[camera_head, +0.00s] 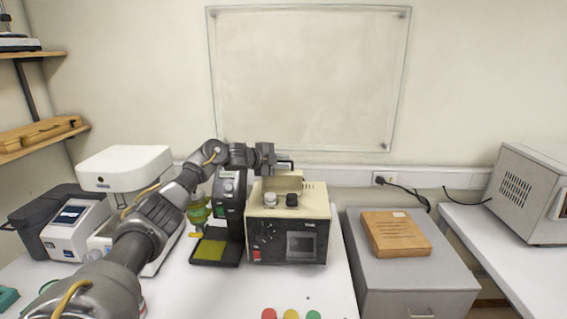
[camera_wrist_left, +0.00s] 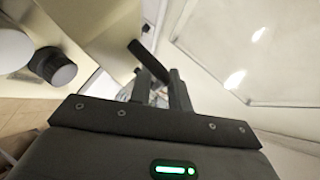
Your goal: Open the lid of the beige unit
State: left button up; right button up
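The beige unit (camera_head: 318,200) stands on the white table, with a dark front panel and a small screen. A white knob and a black knob are on its top. Its beige lid (camera_head: 284,183) shows as a raised panel behind the knobs; its exact angle is unclear. A black handle (camera_head: 286,163) is at the lid's upper edge. My left gripper (camera_head: 272,158) is at the handle's left end. In the left wrist view, its close-set fingers (camera_wrist_left: 166,92) meet the dark handle bar (camera_wrist_left: 145,56) and appear shut on it. My right gripper is not in view.
A dark instrument (camera_head: 229,200) with a yellow-green pad stands close to the unit's left. A white machine (camera_head: 124,165) is further left. A grey cabinet (camera_head: 415,280) with a wooden box (camera_head: 396,235) is at the right. Coloured buttons (camera_head: 291,314) lie at the front.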

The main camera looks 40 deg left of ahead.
pick_arm(q)
jog(key=shift+s, duration=0.1)
jog(key=shift+s+b, duration=0.25)
jog(key=shift+b, duration=0.1)
jog(key=b+v, duration=0.4)
jog(key=v, duration=0.6)
jog(key=shift+r, duration=0.15)
